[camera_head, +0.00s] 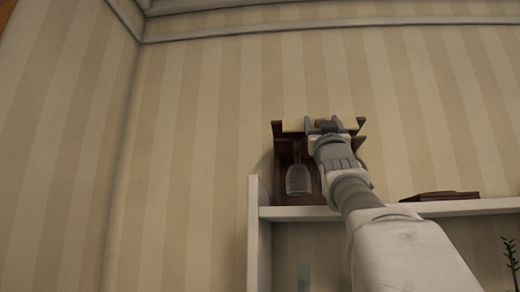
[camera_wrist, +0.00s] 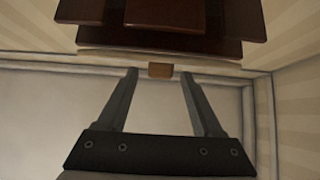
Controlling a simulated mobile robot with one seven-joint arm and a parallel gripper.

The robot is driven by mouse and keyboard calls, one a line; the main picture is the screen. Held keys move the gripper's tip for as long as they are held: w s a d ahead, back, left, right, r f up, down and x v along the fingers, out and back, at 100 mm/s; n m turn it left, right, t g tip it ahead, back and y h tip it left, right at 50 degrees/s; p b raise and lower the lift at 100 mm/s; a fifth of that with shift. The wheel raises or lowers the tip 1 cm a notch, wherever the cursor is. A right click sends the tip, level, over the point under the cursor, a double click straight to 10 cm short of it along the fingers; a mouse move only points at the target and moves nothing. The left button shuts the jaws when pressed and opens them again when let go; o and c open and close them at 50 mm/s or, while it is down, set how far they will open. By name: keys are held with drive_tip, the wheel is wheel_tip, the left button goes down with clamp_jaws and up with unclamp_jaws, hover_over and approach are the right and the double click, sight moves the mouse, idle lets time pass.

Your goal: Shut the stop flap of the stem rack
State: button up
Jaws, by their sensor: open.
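The stem rack (camera_head: 279,146) is dark brown wood, fixed high on the wall above the white shelf. A clear stemmed glass (camera_head: 298,179) hangs upside down from it on the left. The stop flap (camera_head: 292,126) is a pale strip along the rack's front; I cannot tell its exact angle. In the wrist view the flap (camera_wrist: 105,50) is a thin pale edge with a small brown tab (camera_wrist: 160,71) at its middle. My gripper (camera_head: 322,124) is open at the rack's front and hides part of it. In the wrist view its fingertips (camera_wrist: 160,74) are either side of the tab, with gaps visible.
A white shelf unit (camera_head: 255,235) stands below the rack. A flat dark brown object (camera_head: 440,196) lies on its top at the right. A green plant (camera_head: 511,262) shows at the lower right. The striped wall left of the rack is clear.

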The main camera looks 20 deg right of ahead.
drive_tip(key=s+a+f+b, duration=0.2)
drive_tip(key=s+a, duration=0.5)
drive_tip(key=s, duration=0.5)
drive_tip(key=shift+a+f+b, duration=0.15)
drive_tip(key=shift+a+b, duration=0.05)
drive_tip(key=shift+b, duration=0.3)
